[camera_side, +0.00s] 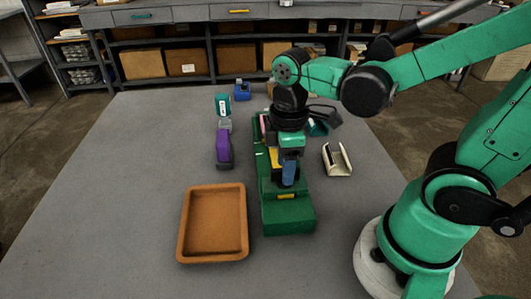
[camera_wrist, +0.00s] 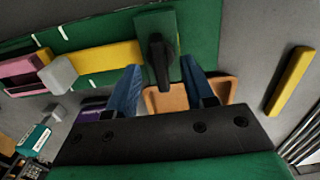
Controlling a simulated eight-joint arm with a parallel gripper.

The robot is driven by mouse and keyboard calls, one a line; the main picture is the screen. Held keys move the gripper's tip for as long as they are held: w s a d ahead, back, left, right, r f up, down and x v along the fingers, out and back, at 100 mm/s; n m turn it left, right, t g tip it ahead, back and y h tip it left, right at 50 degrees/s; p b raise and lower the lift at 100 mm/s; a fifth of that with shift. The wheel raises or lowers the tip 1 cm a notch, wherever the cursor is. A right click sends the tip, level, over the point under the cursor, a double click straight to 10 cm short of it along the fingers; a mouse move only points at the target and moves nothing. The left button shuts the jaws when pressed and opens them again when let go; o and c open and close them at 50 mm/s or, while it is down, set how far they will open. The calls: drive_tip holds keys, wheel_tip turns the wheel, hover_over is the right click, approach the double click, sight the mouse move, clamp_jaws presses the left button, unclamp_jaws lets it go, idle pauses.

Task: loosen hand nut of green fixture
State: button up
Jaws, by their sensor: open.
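The green fixture (camera_side: 288,219) stands on the grey table, right of the brown tray. In the wrist view its green plate (camera_wrist: 200,25) carries a yellow bar (camera_wrist: 110,56), a grey block (camera_wrist: 64,74) and a pink block (camera_wrist: 25,68). A black handle-like part (camera_wrist: 161,60), which looks like the hand nut, sticks out from the plate. My gripper (camera_wrist: 160,64) is open, with one blue finger on each side of this part and visible gaps. In the side view my gripper (camera_side: 288,180) points down over the fixture; the nut is hidden there.
The brown tray (camera_side: 181,225) lies left of the fixture. A purple-and-dark item (camera_side: 223,148), a teal item (camera_side: 223,104) and a blue item (camera_side: 242,91) stand behind it. A cream holder (camera_side: 337,160) stands right of the fixture. The table's left side is clear.

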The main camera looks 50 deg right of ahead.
drive_tip(key=shift+r, duration=2.4)
drive_tip(key=m+t, duration=0.1)
drive_tip(key=w+m+t, duration=0.1)
drive_tip(key=shift+d+f+m, duration=0.1)
drive_tip(key=shift+d+m, duration=0.1)
drive_tip(key=shift+m, duration=0.2)
drive_tip(key=m+t, duration=0.1)
drive_tip(key=m, duration=0.1)
drive_tip(key=w+m+t, duration=0.1)
drive_tip(key=m+t, duration=0.1)
drive_tip(key=w+r+m+t, duration=0.1)
drive_tip(key=m+t, duration=0.1)
drive_tip(key=shift+w+d, duration=0.2)
drive_tip(key=shift+d, duration=0.15)
